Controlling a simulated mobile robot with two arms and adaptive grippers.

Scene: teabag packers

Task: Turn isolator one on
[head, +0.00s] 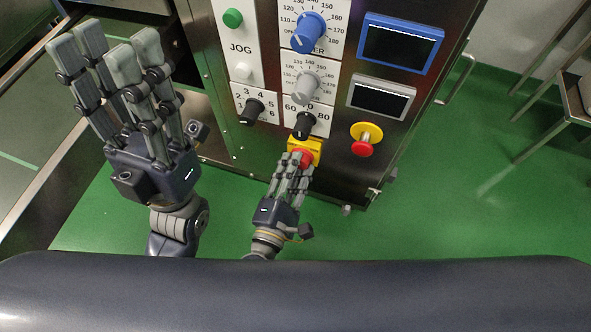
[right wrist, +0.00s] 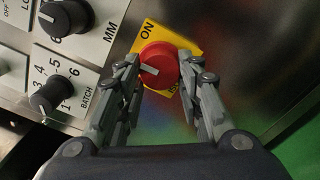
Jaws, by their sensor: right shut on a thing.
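The isolator is a red round knob (right wrist: 160,62) on a yellow plate (right wrist: 187,38), low on the machine panel. "ON" is printed on the plate above the knob in the right wrist view; the lettering below is partly covered. A pale pointer mark on the knob points left in that view, not straight at "ON". In the head view the yellow plate (head: 308,145) shows just beyond my right fingers. My right gripper (right wrist: 158,70) is shut on the red knob, one finger set on each side. My left gripper (head: 105,48) is open and empty, left of the panel.
Black dials (head: 252,112) and (head: 304,125) sit just above the isolator. A red emergency button (head: 362,149) on yellow is to its right. Grey (head: 305,88) and blue (head: 308,33) dials and two screens are higher up.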

